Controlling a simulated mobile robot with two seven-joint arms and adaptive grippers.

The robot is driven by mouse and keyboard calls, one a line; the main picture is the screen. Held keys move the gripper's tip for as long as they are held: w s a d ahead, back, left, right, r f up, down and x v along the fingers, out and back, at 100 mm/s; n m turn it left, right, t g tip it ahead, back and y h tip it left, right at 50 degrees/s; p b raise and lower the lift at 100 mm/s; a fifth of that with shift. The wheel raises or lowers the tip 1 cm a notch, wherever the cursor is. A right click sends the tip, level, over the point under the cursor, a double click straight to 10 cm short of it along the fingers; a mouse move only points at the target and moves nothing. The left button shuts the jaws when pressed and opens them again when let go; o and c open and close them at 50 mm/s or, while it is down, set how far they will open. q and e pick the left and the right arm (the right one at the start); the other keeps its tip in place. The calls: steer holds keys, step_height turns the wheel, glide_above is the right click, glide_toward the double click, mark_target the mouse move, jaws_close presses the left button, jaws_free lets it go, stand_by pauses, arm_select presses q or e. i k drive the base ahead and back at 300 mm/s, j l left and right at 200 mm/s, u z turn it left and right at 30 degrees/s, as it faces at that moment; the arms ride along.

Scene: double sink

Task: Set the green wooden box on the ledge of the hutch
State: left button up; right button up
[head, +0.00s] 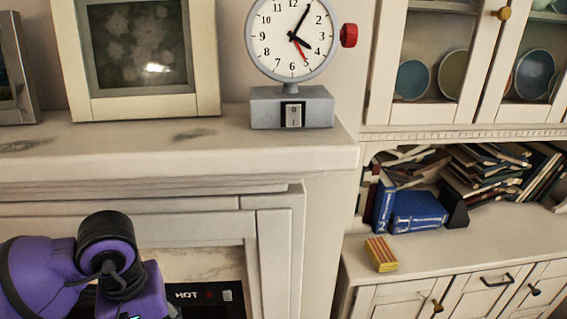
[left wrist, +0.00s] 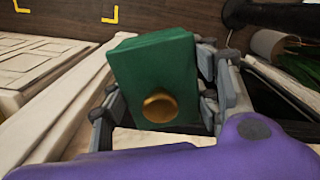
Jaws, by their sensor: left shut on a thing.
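The green box (left wrist: 150,70), with a round gold knob on its near face, fills the middle of the left wrist view. My left gripper (left wrist: 160,98) is shut on it, with grey fingers at its left and right sides. In the head view my left arm shows at the lower left, but the box and the fingers are out of sight. The white hutch stands at the right, and its ledge (head: 455,245) runs below the open book shelf. My right gripper is in neither view.
A small yellow and red striped box (head: 381,254) sits at the ledge's left end. Blue books (head: 418,212) and piled books stand behind it. The ledge right of the striped box is clear. The mantel (head: 180,145) holds a clock (head: 292,108) and a framed picture (head: 82,108).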

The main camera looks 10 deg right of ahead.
mark_target(426, 250)
steer(key=k+l, duration=0.1)
steer(key=l, duration=0.3)
steer(key=k+l, duration=0.1)
steer(key=l, duration=0.25)
steer(key=k+l, duration=0.1)
steer(key=l, duration=0.65)
steer(key=i+l, duration=0.1)
steer(key=l, duration=0.3)
steer(key=i+l, duration=0.3)
steer(key=l, duration=0.2)
steer(key=i+l, duration=0.3)
steer(key=l, duration=0.2)
steer(key=i+l+z, duration=0.1)
steer(key=i+l, duration=0.25)
steer(key=l, duration=0.2)
